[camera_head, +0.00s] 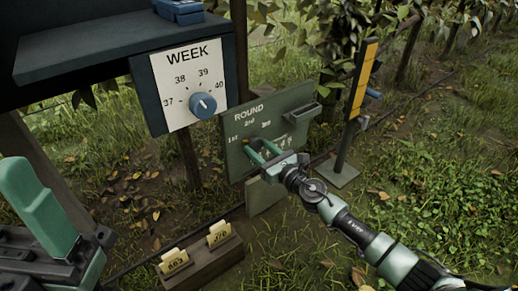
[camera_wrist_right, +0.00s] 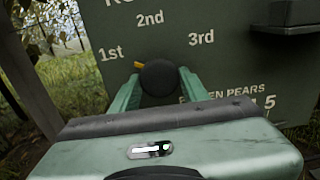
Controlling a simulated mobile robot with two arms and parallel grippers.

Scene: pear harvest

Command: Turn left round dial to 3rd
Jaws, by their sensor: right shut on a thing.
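The green ROUND board (camera_head: 236,150) stands right of the WEEK board, with 1st, 2nd and 3rd printed in an arc. Its round dial is a dark knob (camera_wrist_right: 158,77) in the right wrist view. The dial's yellow pointer (camera_wrist_right: 138,65) points left and slightly up, towards 1st (camera_wrist_right: 111,54). The 3rd mark (camera_wrist_right: 201,38) is up to the right of the knob. My right gripper (camera_head: 262,150) is at the board, and its green fingers (camera_wrist_right: 158,84) are shut on the knob from both sides. In the head view the gripper hides the knob.
The white WEEK board (camera_head: 178,68) with a blue dial (camera_head: 203,105) hangs at upper left. A small dark ledge (camera_head: 302,113) sticks out of the ROUND board's right side. A post with a yellow panel (camera_head: 364,80) stands to the right. A wooden block with yellow tags (camera_head: 202,265) lies below.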

